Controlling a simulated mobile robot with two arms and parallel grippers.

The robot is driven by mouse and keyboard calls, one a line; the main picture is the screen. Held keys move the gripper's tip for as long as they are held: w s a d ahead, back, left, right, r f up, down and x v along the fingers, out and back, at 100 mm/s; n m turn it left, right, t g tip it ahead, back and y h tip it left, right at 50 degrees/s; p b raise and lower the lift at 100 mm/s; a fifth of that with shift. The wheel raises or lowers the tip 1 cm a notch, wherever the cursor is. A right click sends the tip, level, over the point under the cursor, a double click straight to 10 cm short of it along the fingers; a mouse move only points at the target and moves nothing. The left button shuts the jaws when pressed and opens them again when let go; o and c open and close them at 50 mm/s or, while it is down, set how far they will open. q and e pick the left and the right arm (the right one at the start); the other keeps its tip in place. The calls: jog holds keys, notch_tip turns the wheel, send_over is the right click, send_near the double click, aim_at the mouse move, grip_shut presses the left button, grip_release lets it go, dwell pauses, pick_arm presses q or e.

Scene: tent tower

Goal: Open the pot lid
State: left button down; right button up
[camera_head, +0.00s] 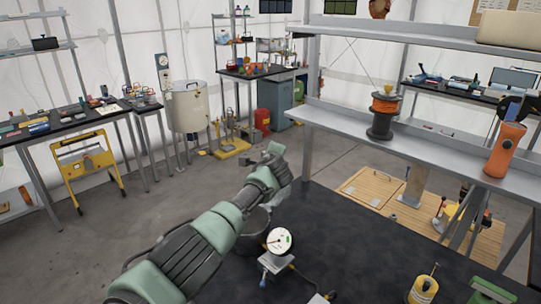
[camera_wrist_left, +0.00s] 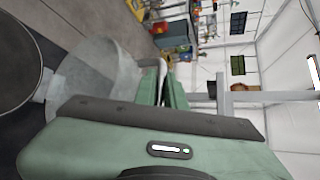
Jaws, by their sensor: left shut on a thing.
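The grey pot (camera_head: 258,218) stands on the dark table, partly hidden behind my left arm in the head view. My left gripper (camera_head: 277,158) is above and beyond the pot, its fingers close together. In the left wrist view the fingers (camera_wrist_left: 162,88) are shut beside a pale grey rounded piece, which looks like the pot lid (camera_wrist_left: 90,72). My right gripper is not in view.
A yellow canister (camera_head: 423,289) is at the front right.

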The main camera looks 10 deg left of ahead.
pick_arm(q)
jog(key=shift+a, duration=0.3)
jog(key=c, duration=1.5)
grip_release()
jog(key=shift+s+f, duration=0.1)
jog(key=shift+s, duration=0.15)
jog(key=shift+s+r+p, duration=0.2)
jog(key=shift+s+p, duration=0.1)
jog(key=shift+s, duration=0.2)
jog(key=v, duration=0.6)
jog(key=shift+d+r+b, duration=0.3)
jog(key=shift+r+b, duration=0.05)
jog(key=shift+b, duration=0.05)
jog(key=shift+s, duration=0.15)
